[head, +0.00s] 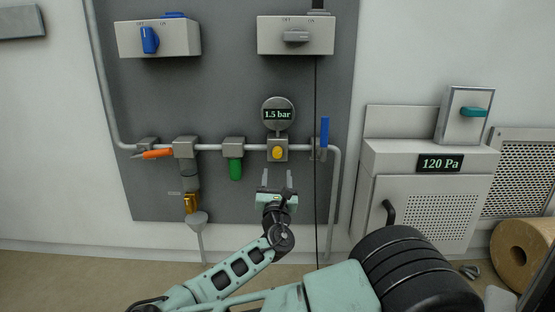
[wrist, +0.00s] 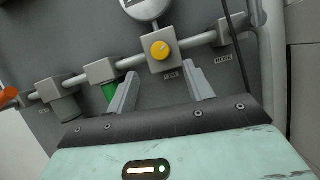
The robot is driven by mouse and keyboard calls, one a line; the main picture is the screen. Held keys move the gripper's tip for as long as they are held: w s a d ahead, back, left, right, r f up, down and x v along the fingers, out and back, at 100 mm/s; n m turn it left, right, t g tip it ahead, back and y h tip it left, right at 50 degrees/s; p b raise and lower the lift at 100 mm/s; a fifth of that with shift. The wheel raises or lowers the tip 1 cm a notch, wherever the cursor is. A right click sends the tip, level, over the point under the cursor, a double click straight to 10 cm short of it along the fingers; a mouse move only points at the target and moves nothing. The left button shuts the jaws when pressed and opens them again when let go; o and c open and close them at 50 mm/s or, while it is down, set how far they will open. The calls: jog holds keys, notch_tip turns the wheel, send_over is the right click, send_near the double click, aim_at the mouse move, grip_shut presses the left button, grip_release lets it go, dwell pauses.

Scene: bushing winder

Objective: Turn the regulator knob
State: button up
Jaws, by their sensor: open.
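The regulator knob is the yellow round knob (head: 277,153) on a grey block on the pipe, under a round gauge (head: 278,114) reading 1.5 bar. In the wrist view the yellow knob (wrist: 160,50) shows a small mark near its top, above and beyond my fingertips. My gripper (head: 277,180) is open and empty, just below the knob in the head view, its two fingers pointing toward the panel. In the wrist view my gripper (wrist: 160,80) has its fingers spread apart, with the knob between their lines and not touched.
On the pipe are an orange lever (head: 157,154), a filter with a brass-coloured bottom (head: 190,203), a green cylinder (head: 235,169) and a blue lever (head: 325,132). Two switch boxes are above. A cabinet reading 120 Pa (head: 440,163) stands right.

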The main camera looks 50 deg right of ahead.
aim_at(278, 155)
jog(key=b+x, duration=0.1)
jog(key=x, duration=0.7)
jog(key=shift+w+d+r, duration=0.15)
jog(key=shift+d, duration=0.1)
jog(key=c, duration=1)
